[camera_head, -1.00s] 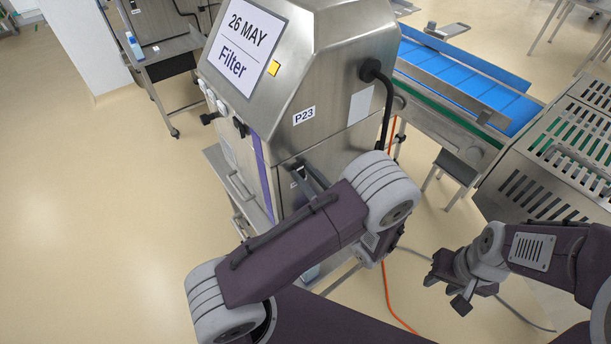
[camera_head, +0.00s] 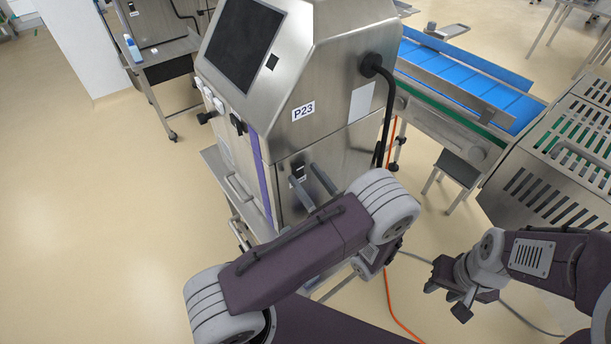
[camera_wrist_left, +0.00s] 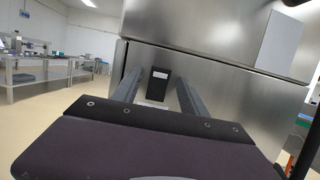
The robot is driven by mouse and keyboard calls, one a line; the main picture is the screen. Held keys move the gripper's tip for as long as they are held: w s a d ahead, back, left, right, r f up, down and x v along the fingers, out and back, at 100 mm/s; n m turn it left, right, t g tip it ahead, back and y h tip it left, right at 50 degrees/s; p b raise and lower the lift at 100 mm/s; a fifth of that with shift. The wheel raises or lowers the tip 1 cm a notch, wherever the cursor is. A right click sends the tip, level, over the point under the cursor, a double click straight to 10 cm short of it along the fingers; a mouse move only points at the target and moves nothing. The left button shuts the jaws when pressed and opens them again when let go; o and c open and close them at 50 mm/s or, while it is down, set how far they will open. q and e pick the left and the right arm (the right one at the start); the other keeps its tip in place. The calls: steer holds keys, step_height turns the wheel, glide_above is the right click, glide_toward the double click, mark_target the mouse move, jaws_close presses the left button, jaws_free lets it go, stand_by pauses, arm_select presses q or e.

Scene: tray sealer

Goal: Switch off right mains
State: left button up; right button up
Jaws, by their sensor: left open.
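The tray sealer (camera_head: 335,95), marked P23, is a steel machine whose screen (camera_head: 245,42) is dark. A small black switch (camera_wrist_left: 158,84) with a pale mark near its top sits on its lower side panel; it shows small in the head view (camera_head: 298,170). My left gripper (camera_wrist_left: 157,92) is open and empty. Its two fingers point at the panel, one on either side of the switch, and appear apart from it. I cannot read the switch's position. My right gripper (camera_head: 447,299) hangs open and empty above the floor at the right, away from the machine.
A black cable (camera_head: 387,110) runs down the machine's side from a plug. A blue conveyor (camera_head: 470,85) and a slotted steel cover (camera_head: 560,150) stand at the right. An orange cable (camera_head: 391,300) lies on the floor. The floor at the left is clear.

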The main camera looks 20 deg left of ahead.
arm_select(q)
steer(key=b+v, duration=0.1)
steer(key=v, duration=0.7)
